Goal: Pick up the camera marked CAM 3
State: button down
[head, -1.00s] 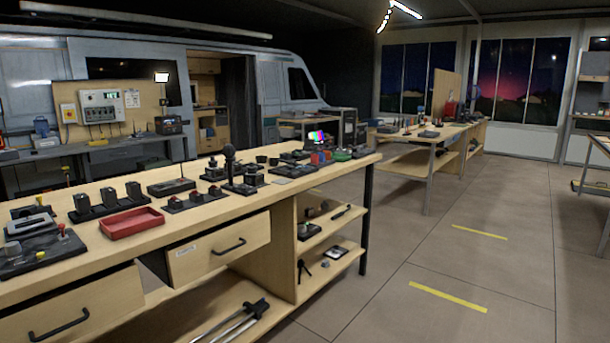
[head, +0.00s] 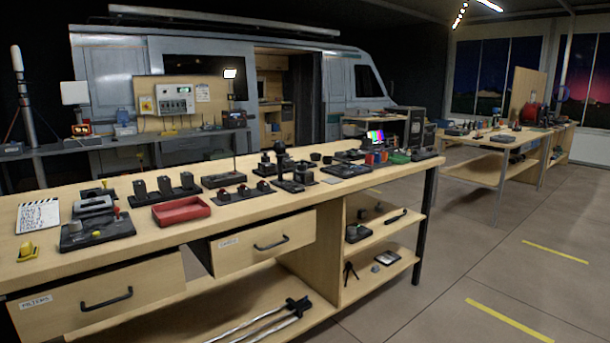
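I cannot make out a CAM 3 mark on anything in the head view. Several small dark devices stand on the long wooden workbench (head: 330,200), too small to identify for sure. A group of dark upright devices (head: 285,168) stands right of the middle of the bench. A small screen with colour bars (head: 376,137) stands near its far right end. My gripper is not in view.
The red tray (head: 181,211) looks empty. The bench has drawers (head: 258,243) and open shelves (head: 372,238). A van (head: 200,65) stands behind. The floor at right (head: 455,270) is clear.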

aim_at(303, 177)
jog(key=i+l+z, duration=0.1)
jog(key=i+z, duration=0.15)
jog(key=i, duration=0.8)
jog(key=i+j, duration=0.2)
jog(key=i, duration=0.25)
jog(key=i+j+z, duration=0.15)
jog(key=i, duration=0.3)
jog(key=i+j, duration=0.25)
jog(key=i, duration=0.2)
jog(key=z, duration=0.05)
